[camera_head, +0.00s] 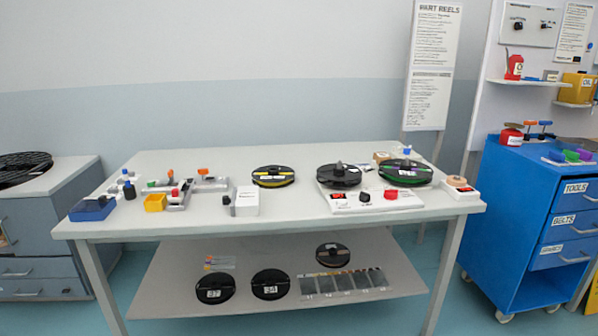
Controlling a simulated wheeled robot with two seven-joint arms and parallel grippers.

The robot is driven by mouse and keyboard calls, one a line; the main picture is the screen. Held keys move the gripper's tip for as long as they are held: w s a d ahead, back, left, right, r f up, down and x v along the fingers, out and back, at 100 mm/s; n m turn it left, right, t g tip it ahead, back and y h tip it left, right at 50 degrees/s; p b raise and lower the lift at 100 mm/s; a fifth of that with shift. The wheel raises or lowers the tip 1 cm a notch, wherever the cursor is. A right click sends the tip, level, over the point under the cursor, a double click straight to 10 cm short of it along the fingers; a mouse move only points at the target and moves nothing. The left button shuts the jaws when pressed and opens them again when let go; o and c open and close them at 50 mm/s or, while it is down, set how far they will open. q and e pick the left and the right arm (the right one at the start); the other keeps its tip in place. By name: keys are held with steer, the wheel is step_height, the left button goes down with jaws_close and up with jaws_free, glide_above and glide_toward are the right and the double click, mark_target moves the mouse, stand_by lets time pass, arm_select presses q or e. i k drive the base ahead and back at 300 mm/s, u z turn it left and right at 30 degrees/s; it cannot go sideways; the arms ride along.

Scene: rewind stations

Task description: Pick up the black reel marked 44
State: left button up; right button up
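Three black reels lie or lean on the lower shelf (180,295). The left reel (214,288) has a white label that seems to read 37. The middle reel (270,284) has a label that looks like 34 or a similar number. The back right reel (333,255) has a small label too small to read. I cannot tell for certain which is marked 44. On the tabletop, a black reel with a yellow edge (273,176) lies flat, and a dark reel (339,176) and a green-edged reel (405,172) sit on a white device. Neither gripper is in view.
The white table (330,155) carries small parts, a blue bin (92,209) and a yellow bin (155,202) at left. A slotted rack (345,284) stands on the lower shelf. A blue tool cabinet (515,220) is at right, a grey drawer cabinet (45,230) at left.

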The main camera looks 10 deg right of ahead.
mark_target(342, 178)
steer(key=u, duration=0.45)
steer(key=i, duration=1)
steer(key=u, duration=0.1)
